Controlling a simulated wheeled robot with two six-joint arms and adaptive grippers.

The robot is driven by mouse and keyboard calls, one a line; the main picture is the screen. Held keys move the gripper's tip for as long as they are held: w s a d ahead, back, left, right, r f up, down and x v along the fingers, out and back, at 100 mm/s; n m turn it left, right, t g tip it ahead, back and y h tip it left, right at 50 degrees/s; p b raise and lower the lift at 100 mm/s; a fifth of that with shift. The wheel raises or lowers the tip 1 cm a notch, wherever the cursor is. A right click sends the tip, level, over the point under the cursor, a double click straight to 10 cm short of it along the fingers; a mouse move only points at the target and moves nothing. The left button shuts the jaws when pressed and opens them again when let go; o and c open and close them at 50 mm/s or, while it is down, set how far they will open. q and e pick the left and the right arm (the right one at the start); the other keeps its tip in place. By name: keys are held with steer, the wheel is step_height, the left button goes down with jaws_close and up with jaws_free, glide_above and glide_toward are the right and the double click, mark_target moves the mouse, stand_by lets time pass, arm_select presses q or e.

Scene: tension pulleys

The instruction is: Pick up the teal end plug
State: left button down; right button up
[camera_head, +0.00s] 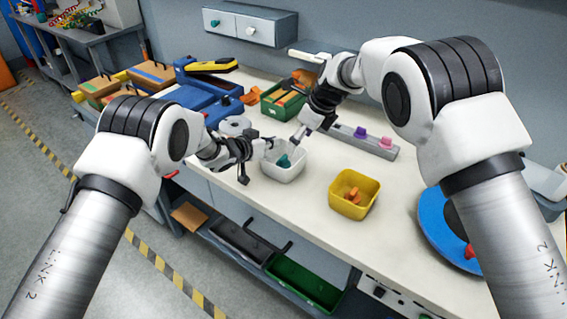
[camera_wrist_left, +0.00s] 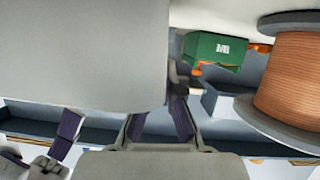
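The teal end plug (camera_head: 284,160) lies inside the white bin (camera_head: 283,176) near the middle of the bench in the head view. My left gripper (camera_head: 268,146) is at the bin's left rear rim, beside the plug and apart from it as far as I can see. In the left wrist view its two dark-padded fingers (camera_wrist_left: 160,120) stand apart with nothing visible between them. A large plain grey surface covers much of that view, and the plug does not show there. My right gripper (camera_head: 299,135) is just behind the bin; its fingers are too small to judge.
A yellow bin (camera_head: 356,207) with orange parts stands right of the white bin. A green bin (camera_head: 286,112) is behind, and a grey rack (camera_head: 362,144) with purple and pink pieces is at the back right. A copper-coloured spool (camera_wrist_left: 292,80) shows in the wrist view.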

mark_target(285, 158)
steer(key=shift+a+m, duration=0.1)
steer(key=shift+m, duration=0.3)
steer(key=x, duration=1.2)
steer(key=shift+w+a+r, duration=0.1)
steer(key=shift+w+a, duration=0.05)
steer(key=shift+w, duration=0.1)
steer(key=c, duration=0.8)
steer(key=shift+c, duration=0.2)
